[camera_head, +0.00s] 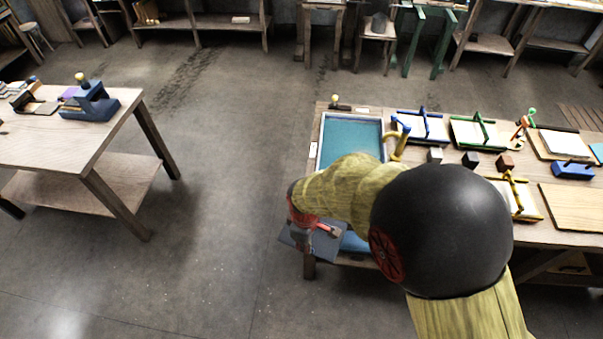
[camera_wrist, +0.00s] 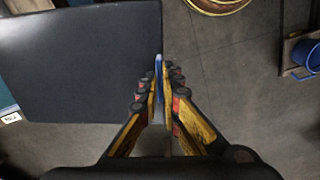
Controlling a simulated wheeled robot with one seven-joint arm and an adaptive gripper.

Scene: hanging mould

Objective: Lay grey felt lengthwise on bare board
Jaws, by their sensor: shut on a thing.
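My gripper (camera_head: 318,230) is at the left end of the right-hand table, partly hidden by my own arm. In the wrist view its fingers (camera_wrist: 161,85) are closed on the edge of the grey felt (camera_wrist: 80,60), a flat dark sheet stretching to the left. In the head view part of the felt (camera_head: 298,239) shows beneath the gripper, near the table's front left corner and over its edge. A bare wooden board (camera_head: 575,206) lies at the right of the table, well apart from the felt; its right end is cut off by the frame.
A blue-lined tray (camera_head: 352,138) lies on the table's left part. Several clamped boards with pale sheets, such as the one with a green clamp (camera_head: 478,132), and small blocks (camera_head: 470,159) stand between. Another table (camera_head: 60,130) is at left; open floor (camera_head: 220,150) lies between.

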